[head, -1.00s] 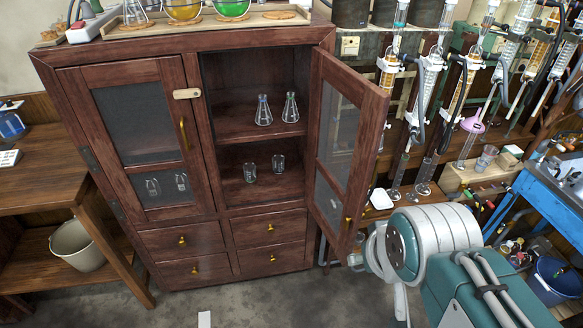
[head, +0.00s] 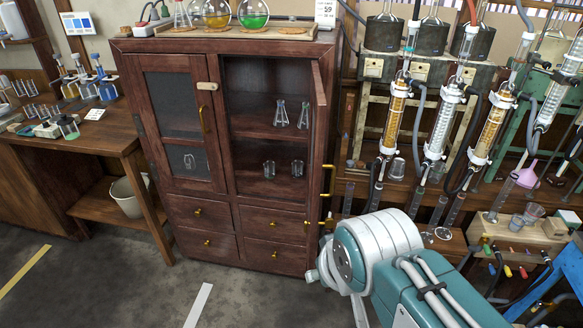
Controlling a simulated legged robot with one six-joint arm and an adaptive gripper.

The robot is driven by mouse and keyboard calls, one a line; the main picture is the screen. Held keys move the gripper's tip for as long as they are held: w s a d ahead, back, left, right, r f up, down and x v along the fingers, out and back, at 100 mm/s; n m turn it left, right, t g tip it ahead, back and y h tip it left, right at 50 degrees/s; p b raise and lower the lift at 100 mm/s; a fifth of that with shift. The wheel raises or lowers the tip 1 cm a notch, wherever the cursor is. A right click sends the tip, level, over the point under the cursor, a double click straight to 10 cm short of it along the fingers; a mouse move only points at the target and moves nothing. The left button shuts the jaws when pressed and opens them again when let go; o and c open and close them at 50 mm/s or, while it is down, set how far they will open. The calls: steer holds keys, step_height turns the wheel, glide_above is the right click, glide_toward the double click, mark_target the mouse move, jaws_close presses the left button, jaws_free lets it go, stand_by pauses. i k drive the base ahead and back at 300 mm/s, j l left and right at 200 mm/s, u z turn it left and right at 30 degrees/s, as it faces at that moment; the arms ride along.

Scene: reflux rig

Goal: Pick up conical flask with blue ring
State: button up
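Two clear conical flasks stand side by side on the upper shelf of the wooden cabinet (head: 232,204), the left flask (head: 281,113) and the right flask (head: 304,114). They are too small to tell now which has a blue ring. The cabinet's right door (head: 319,135) stands open and shows nearly edge-on. Its left door (head: 180,120) is shut. My arm is at the lower right, in front of the cabinet and well away from the flasks. My gripper cannot be made out in this view.
Two small beakers (head: 269,169) stand on the lower shelf. Round flasks with yellow and green liquid (head: 252,13) stand on the cabinet top. Glass columns (head: 440,125) and a wooden rack (head: 520,236) crowd the right. The floor (head: 125,285) in front is mostly clear.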

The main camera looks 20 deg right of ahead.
mark_target(281, 121)
steer(key=k+l+u, duration=0.1)
steer(key=l, duration=0.4)
steer(key=k+l, duration=0.1)
steer(key=l, duration=0.35)
steer(key=i+l+u, duration=0.25)
steer(key=i, duration=0.3)
steer(key=i+l+u, duration=0.2)
steer(key=i+l, duration=0.3)
steer(key=j+z, duration=0.25)
steer(key=j, duration=0.3)
steer(key=k+j+z, duration=0.3)
steer(key=j, duration=0.2)
steer(key=i+j+z, duration=0.15)
steer(key=j, duration=0.2)
steer(key=j+z, duration=0.15)
steer(key=j, duration=0.15)
steer(key=i+j+z, duration=0.15)
steer(key=j, duration=0.2)
